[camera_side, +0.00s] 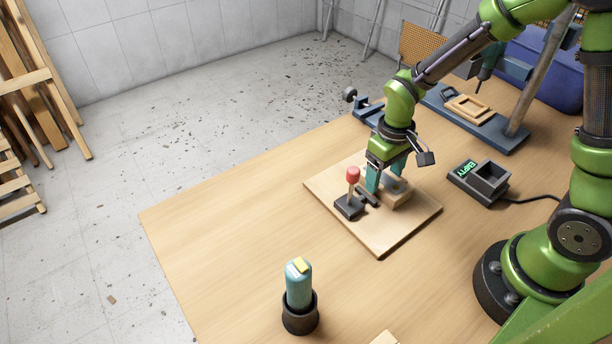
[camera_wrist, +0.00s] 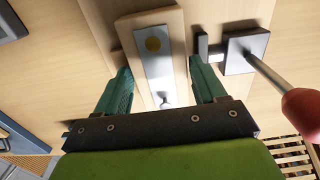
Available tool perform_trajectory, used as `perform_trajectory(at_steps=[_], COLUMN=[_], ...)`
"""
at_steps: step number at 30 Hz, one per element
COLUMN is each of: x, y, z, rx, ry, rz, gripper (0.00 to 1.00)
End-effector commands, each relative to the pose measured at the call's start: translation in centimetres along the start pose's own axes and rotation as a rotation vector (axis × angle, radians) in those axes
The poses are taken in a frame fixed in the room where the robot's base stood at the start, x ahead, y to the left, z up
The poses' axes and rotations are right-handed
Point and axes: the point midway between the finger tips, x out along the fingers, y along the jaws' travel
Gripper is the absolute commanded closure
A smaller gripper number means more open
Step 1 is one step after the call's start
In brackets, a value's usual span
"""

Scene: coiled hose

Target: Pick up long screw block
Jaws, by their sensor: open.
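A long wooden block (camera_wrist: 177,34) with a pale metal plate (camera_wrist: 152,52) on top lies between my fingers in the wrist view. The plate carries a round brass-coloured spot and a small shiny part near my gripper. In the side view the block (camera_side: 399,200) sits on a wooden board, partly hidden by my fingers. My gripper (camera_wrist: 160,72) is open, with one teal finger on each side of the block. In the side view my gripper (camera_side: 385,180) points down at the board; I cannot tell whether the fingers touch the block.
A red-handled tool (camera_side: 352,176) stands in a dark base (camera_side: 349,207) close beside my gripper. The board (camera_side: 385,240) is clear in front. A teal bottle (camera_side: 299,285) stands in a dark holder. A dark box with a green display (camera_side: 467,169) is to the right.

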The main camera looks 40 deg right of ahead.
Motion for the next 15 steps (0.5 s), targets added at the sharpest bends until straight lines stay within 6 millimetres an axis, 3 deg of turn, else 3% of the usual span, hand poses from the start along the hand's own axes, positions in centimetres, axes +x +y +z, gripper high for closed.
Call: perform_trajectory(at_steps=[7, 15], x=[0.25, 0.22], y=[0.01, 0.01], z=[-0.03, -0.03], rx=[0.0, 0.0], ry=[0.002, 0.002], rz=[0.0, 0.0], gripper=[0.3, 0.7])
